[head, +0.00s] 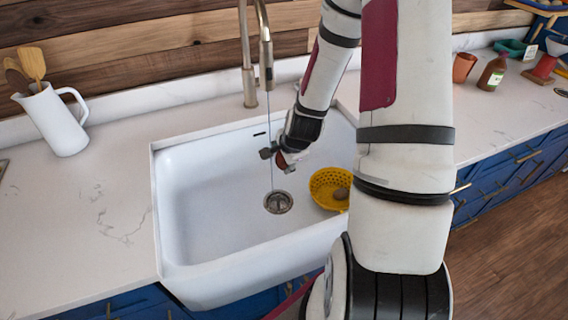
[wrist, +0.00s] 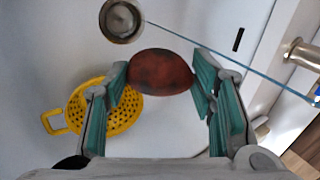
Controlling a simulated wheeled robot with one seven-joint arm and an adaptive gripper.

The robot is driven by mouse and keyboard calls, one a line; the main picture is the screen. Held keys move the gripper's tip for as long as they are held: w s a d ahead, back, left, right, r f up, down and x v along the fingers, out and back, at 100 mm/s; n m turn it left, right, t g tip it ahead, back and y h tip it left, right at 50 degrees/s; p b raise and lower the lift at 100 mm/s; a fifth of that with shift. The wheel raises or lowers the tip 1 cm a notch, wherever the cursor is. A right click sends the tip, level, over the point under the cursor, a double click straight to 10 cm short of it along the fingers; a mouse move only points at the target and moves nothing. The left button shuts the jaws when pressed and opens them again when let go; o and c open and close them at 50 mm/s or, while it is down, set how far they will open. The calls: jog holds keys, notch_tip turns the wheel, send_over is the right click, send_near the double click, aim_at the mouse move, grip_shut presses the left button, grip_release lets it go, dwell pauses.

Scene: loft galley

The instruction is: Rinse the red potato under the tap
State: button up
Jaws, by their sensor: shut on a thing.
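The red potato (wrist: 160,72) is held between the two green-padded fingers of my gripper (wrist: 161,78) in the wrist view. In the head view my gripper (head: 277,160) is over the white sink basin, and part of the red potato (head: 282,161) shows at it. The tap (head: 266,62) stands behind the sink. A thin stream of water (head: 270,135) runs from its spout down to the drain (head: 278,202).
A white jug (head: 55,120) with wooden spoons stands on the left counter. A brown bottle (head: 492,72) stands on the right counter. The basin's left is clear.

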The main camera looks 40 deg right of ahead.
jog(key=w+d+f+b, duration=0.1)
jog(key=w+b, duration=0.3)
jog(key=w, duration=0.4)
jog(key=shift+w+d+f, duration=0.25)
jog(key=shift+d+f, duration=0.15)
jog(key=shift+d, duration=0.35)
jog(key=shift+d, duration=0.1)
jog(key=shift+s+d, duration=0.2)
jog(key=shift+d, duration=0.25)
jog(key=shift+w+a, duration=0.1)
jog(key=shift+a, duration=0.1)
jog(key=shift+w+a, duration=0.1)
jog(key=shift+a, duration=0.25)
jog(key=shift+d, duration=0.1)
dwell(0.4)
jog(key=shift+s+d, duration=0.2)
jog(key=shift+d, duration=0.25)
